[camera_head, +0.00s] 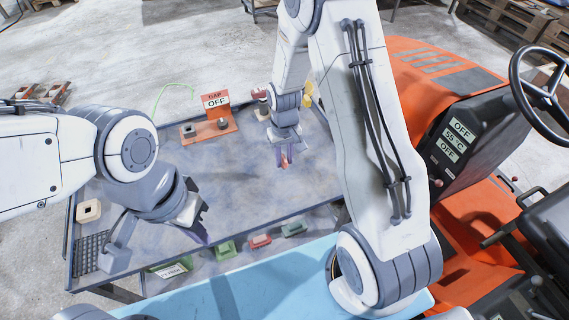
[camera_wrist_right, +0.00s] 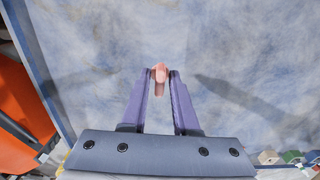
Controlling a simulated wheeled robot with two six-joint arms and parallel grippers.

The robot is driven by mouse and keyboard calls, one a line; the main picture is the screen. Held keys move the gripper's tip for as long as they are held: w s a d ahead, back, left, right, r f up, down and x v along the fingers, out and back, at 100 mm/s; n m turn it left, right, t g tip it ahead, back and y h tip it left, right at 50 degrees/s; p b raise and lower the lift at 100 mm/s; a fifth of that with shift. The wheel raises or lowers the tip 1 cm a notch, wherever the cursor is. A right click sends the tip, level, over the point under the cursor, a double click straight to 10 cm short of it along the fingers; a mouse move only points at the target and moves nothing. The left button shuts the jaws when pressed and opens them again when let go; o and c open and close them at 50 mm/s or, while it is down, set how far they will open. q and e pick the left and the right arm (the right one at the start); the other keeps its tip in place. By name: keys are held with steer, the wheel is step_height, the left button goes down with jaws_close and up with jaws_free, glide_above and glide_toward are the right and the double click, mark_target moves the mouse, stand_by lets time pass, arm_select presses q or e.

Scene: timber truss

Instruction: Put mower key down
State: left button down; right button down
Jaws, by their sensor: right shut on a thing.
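The mower key (camera_wrist_right: 160,73) is a small pinkish-red piece with a rounded head and a narrow stem. My right gripper (camera_wrist_right: 161,80) is shut on it, holding it between the purple fingertips. In the head view the key (camera_head: 285,160) shows as a red spot at the right gripper (camera_head: 284,157), over the blue-grey table (camera_head: 250,205). I cannot tell whether the key touches the tabletop. My left gripper (camera_head: 200,224) is over the left front part of the table, apart from the key. Its fingers are partly hidden, so its opening is unclear.
Green and red blocks (camera_head: 260,241) lie along the front edge. The orange mower (camera_head: 480,215) with its steering wheel stands right. The table's middle is clear.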

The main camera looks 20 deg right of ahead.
mark_target(284, 166)
step_height(284, 166, down, 3)
steer(key=shift+f+p, duration=0.2)
steer(key=shift+p, duration=0.1)
steer(key=shift+f, duration=0.1)
steer(key=shift+f, duration=0.1)
steer(key=shift+f, duration=0.15)
steer(key=c, duration=0.7)
jaws_free()
steer(key=shift+o, duration=0.2)
steer(key=shift+r, duration=0.2)
